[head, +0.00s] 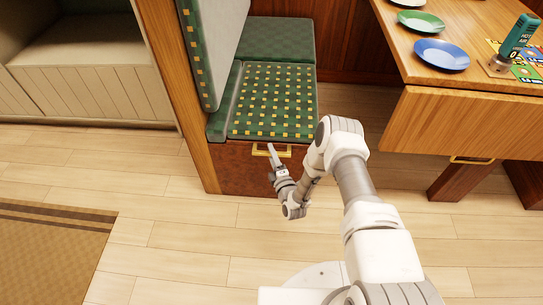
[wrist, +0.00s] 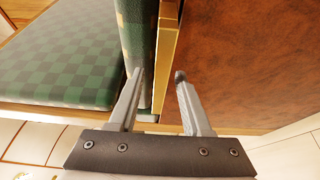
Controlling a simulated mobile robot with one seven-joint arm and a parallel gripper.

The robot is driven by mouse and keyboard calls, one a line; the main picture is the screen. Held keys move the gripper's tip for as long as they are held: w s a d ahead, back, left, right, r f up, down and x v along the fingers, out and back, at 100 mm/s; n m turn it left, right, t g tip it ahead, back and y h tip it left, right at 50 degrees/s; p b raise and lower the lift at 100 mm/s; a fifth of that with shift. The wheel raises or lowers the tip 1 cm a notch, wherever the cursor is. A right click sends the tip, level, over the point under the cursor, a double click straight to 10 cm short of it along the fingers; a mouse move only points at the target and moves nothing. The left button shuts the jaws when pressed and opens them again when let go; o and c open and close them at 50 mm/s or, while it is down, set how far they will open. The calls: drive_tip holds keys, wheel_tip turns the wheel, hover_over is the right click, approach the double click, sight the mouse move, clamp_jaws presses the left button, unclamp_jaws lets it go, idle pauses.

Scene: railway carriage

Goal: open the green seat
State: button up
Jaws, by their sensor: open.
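The green seat (head: 275,100) is a cushion with yellow squares on a reddish-brown wooden base (head: 235,172). It lies flat and looks closed. A brass handle (head: 284,154) is on the upper front of the base. My gripper (head: 271,151) is at this handle, partly covering it. In the wrist view my gripper (wrist: 160,75) is open, with one finger by the cushion edge (wrist: 137,35) and the other in front of the brown panel (wrist: 235,60). The brass handle (wrist: 168,42) runs between the fingertips in that picture; I cannot tell whether they touch it.
A plain green seat part (head: 277,38) lies behind the cushion. A wooden post (head: 175,95) borders the seat on the left. The floor (head: 175,225) in front is clear.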

drive_tip(key=shift+w+a, duration=0.1)
drive_tip(key=shift+w, duration=0.1)
clamp_jaws()
idle(1.4)
